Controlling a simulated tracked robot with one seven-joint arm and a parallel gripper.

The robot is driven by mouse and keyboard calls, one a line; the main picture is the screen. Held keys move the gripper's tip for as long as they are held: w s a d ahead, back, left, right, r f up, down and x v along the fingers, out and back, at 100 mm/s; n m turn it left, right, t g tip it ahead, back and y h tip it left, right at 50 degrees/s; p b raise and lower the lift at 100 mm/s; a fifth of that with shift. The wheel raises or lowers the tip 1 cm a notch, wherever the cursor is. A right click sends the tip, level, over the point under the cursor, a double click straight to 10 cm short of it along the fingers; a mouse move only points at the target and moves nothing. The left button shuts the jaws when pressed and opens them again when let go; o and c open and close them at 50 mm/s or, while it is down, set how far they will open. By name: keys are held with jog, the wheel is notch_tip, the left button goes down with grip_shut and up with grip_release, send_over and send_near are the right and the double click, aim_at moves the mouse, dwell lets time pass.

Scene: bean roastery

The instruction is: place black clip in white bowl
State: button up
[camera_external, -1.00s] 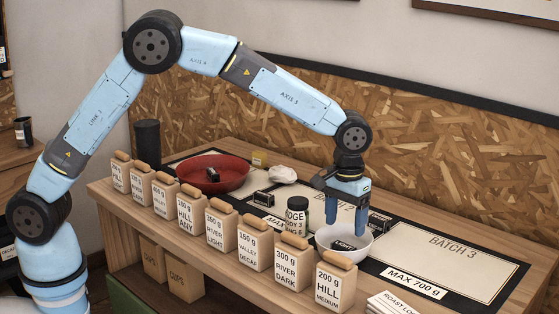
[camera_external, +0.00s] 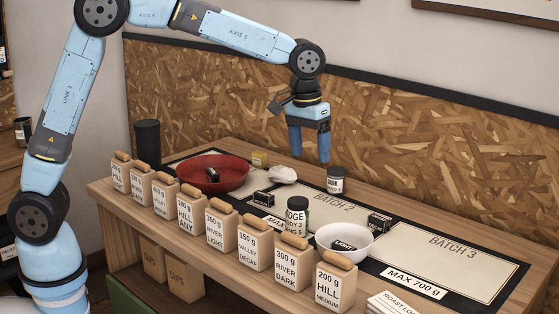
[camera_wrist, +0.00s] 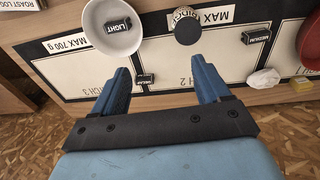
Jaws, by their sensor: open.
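A black clip labelled LIGHT (camera_external: 343,245) lies inside the white bowl (camera_external: 363,248). The clip (camera_wrist: 119,26) and the bowl (camera_wrist: 90,32) also show at the top of the wrist view. My gripper (camera_external: 309,156) is open and empty, pointing down, high above the back of the table and behind and left of the bowl. In the wrist view its fingers (camera_wrist: 162,80) are spread apart. Another black clip (camera_external: 379,222) sits on the table just behind the bowl. One more labelled clip (camera_external: 262,199) stands farther left, and another dark clip (camera_external: 212,175) lies in the red bowl (camera_external: 240,180).
A dark jar (camera_external: 297,216) stands left of the white bowl, and another jar (camera_external: 336,180) stands behind it. Wooden-topped bags (camera_external: 335,288) line the front edge. A crumpled white cloth (camera_external: 283,175) lies behind. The BATCH 3 area (camera_external: 450,254) is clear.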

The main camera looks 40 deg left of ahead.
jog(key=s+a+r+t, duration=0.1)
jog(key=s+a+r, duration=0.2)
jog(key=a, duration=0.5)
jog(key=s+a+r+t, duration=0.1)
jog(key=s+a+r, duration=0.3)
jog(key=a, duration=0.4)
jog(key=s+a+r, duration=0.3)
jog(key=a, duration=0.6)
jog(key=s+a+f+t, duration=0.1)
jog(key=s+a, duration=0.5)
jog(key=s, duration=0.3)
jog(key=s+a+f+t, duration=0.2)
jog(key=s+a, duration=0.5)
jog(key=s, duration=0.3)
jog(key=shift+a+f+y, duration=0.25)
jog(key=shift+y, duration=0.15)
